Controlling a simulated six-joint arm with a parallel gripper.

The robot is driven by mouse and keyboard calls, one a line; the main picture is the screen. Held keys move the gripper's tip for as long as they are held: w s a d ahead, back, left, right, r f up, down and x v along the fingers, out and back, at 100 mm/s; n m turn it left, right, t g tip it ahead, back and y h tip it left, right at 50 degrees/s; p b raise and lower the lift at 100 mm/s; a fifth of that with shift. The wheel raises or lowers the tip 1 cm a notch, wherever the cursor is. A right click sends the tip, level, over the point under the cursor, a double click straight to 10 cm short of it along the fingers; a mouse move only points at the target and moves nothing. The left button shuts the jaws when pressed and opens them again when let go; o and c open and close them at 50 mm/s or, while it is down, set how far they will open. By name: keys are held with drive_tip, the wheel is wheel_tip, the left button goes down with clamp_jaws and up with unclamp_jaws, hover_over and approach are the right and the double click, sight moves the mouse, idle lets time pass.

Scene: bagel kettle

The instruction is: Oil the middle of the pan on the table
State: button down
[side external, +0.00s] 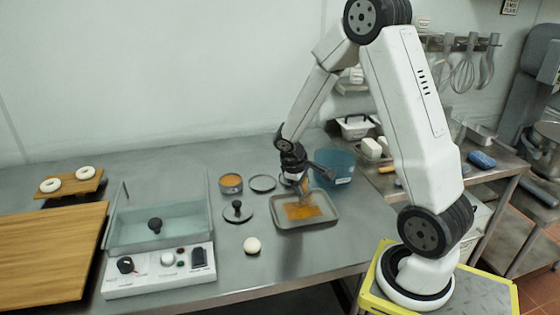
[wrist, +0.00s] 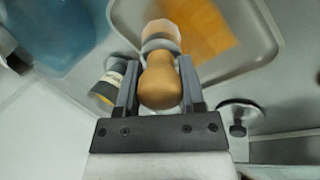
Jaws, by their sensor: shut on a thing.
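A grey shallow pan (side external: 328,213) lies on the steel table in front of my arm. An amber, oil-like patch (side external: 300,212) covers much of its middle; the patch also shows in the wrist view (wrist: 195,28). My gripper (side external: 299,184) is above the pan's back part. In the wrist view my gripper (wrist: 160,92) is shut on the rounded wooden handle of a brush (wrist: 160,82). The brush's pale head points toward the pan. I cannot tell whether its bristles touch the pan. A small round tin with orange contents (side external: 231,181) stands to the left.
A blue tub (side external: 336,168) stands close behind the pan. A black-knobbed lid (side external: 238,211) and a white ball (side external: 252,245) lie to its left. A glass-walled kettle (side external: 160,228) stands farther left. A dark cylinder with a yellow end (wrist: 108,82) is beside my gripper.

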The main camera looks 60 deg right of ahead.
drive_tip(key=shift+s+d+f, duration=0.35)
drive_tip(key=shift+f, duration=0.3)
drive_tip(key=shift+s+d, duration=0.95)
drive_tip(key=shift+s, duration=0.05)
drive_tip(key=shift+w+a, duration=1.3)
drive_tip(key=shift+w, duration=0.05)
drive_tip(key=shift+r, duration=4)
drive_tip(key=shift+w+r, duration=0.1)
